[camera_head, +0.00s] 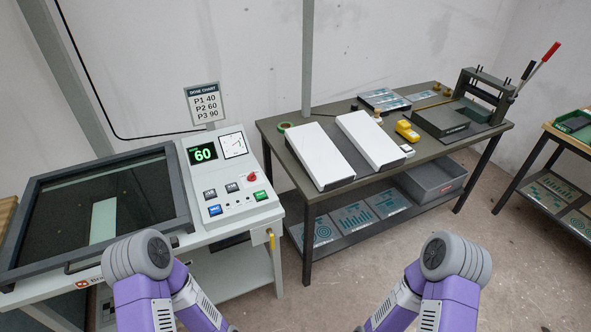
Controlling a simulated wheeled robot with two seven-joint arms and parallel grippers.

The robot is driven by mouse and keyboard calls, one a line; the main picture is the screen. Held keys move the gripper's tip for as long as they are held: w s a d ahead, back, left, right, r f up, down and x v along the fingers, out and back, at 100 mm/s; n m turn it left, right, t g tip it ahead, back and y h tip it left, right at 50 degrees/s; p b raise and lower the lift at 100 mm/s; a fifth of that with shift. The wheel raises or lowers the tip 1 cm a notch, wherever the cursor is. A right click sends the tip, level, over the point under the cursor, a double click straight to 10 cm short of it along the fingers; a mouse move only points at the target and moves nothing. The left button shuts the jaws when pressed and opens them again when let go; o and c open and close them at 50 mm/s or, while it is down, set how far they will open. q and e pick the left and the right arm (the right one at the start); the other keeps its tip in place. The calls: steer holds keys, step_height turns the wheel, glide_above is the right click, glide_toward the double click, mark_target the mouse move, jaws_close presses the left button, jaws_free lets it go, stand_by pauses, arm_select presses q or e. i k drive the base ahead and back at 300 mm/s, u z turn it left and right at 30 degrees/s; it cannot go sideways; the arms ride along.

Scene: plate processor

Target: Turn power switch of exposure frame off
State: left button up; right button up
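The exposure frame (183,187) stands at the left, a dark-framed glass top on a pale bench. A pale strip (103,220) lies under the glass. Its control panel (228,176) has a green display reading 60, a round gauge (233,145), grey buttons, a blue button (215,210), a green button (260,196) and a small red knob (251,177). A red mark (82,284) shows on the front edge. I cannot tell which part is the power switch or its position. Both my purple arms show at the bottom; neither gripper is in view.
A dark workbench (272,127) at the centre holds two white slabs (319,156), a yellow device (407,130) and a press with a red-handled lever (551,51). A dose chart (203,104) stands behind the panel. A second table is at the far right. The floor between is clear.

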mark_target(252, 177)
steer(key=z, duration=1)
steer(key=i, duration=1.05)
steer(key=u, duration=2.35)
